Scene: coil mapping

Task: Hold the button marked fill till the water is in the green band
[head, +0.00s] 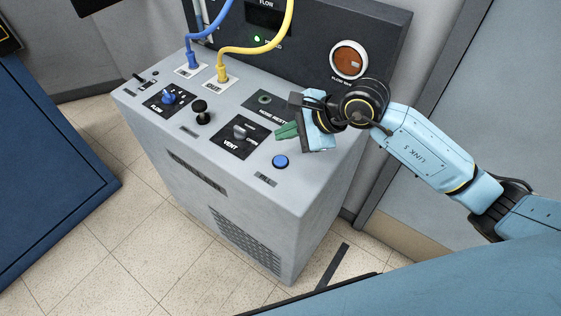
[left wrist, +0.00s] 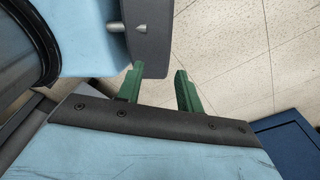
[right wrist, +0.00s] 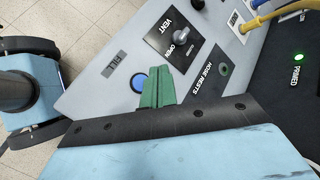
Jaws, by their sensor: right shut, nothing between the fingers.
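The blue fill button (head: 281,161) is on the top of the grey console, near its front right corner, beside a small label. In the right wrist view the button (right wrist: 138,83) shows partly behind the green fingers, with its label reading FILL (right wrist: 113,64). My right gripper (head: 281,133) is shut and empty, above the console and a little behind the button; it also shows in the right wrist view (right wrist: 157,80). I see no contact with the button. My left gripper (left wrist: 158,82) is open and empty over the floor. No green band or water level is readable.
The console (head: 245,205) also carries a VENT knob (head: 239,132), a black knob (head: 201,113), a blue knob (head: 168,98) and hose rests (head: 265,99). Blue (head: 213,25) and yellow (head: 265,48) hoses rise behind. A lit PRIMED lamp (right wrist: 299,57) glows green. A blue cabinet (head: 45,175) stands left.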

